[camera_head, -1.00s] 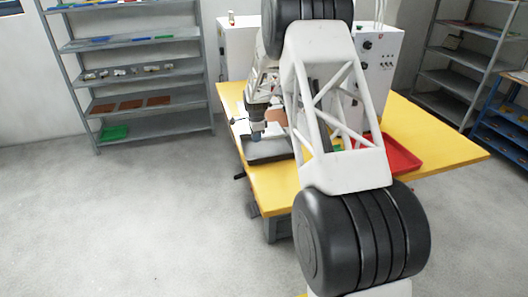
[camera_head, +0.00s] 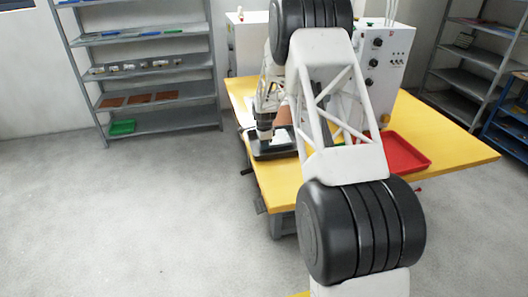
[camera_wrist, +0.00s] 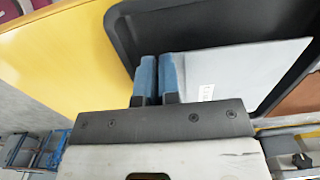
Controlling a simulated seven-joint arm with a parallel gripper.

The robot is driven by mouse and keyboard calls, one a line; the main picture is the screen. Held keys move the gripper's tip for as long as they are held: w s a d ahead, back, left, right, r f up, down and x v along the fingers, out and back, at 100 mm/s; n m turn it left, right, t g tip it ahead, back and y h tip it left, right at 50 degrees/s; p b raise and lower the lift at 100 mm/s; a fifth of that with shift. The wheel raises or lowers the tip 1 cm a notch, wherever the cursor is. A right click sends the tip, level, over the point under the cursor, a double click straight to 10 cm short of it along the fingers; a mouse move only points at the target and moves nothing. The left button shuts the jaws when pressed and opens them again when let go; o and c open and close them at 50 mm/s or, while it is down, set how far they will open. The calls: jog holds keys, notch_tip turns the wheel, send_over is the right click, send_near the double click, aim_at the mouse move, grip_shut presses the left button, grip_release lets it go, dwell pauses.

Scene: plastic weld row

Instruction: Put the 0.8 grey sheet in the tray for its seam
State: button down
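A pale grey sheet (camera_wrist: 225,70) with a small white label shows in the wrist view over the black tray (camera_wrist: 120,18). Its left part meets the right finger of my gripper (camera_wrist: 158,82). The two blue fingers are close together with a narrow gap. Whether the sheet's edge is pinched between them is hidden. In the head view my gripper (camera_head: 265,135) points down at the black tray (camera_head: 270,155) near the front left of the yellow table. The sheet (camera_head: 283,138) shows there as a bright patch right of the gripper. I cannot read its thickness.
A red tray (camera_head: 405,152) lies at the right of the yellow table (camera_head: 450,135). A white control cabinet (camera_head: 375,70) stands behind my arm. A brown sheet (camera_wrist: 300,95) lies right of the black tray. A shelf rack (camera_head: 145,70) stands at the back left.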

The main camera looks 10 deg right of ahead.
jog(key=shift+f, duration=1.65)
jog(key=shift+f, duration=0.1)
jog(key=c, duration=1.3)
grip_release()
notch_tip(320, 180, up, 12)
jog(key=shift+r, duration=0.1)
jog(key=shift+s+r, duration=0.1)
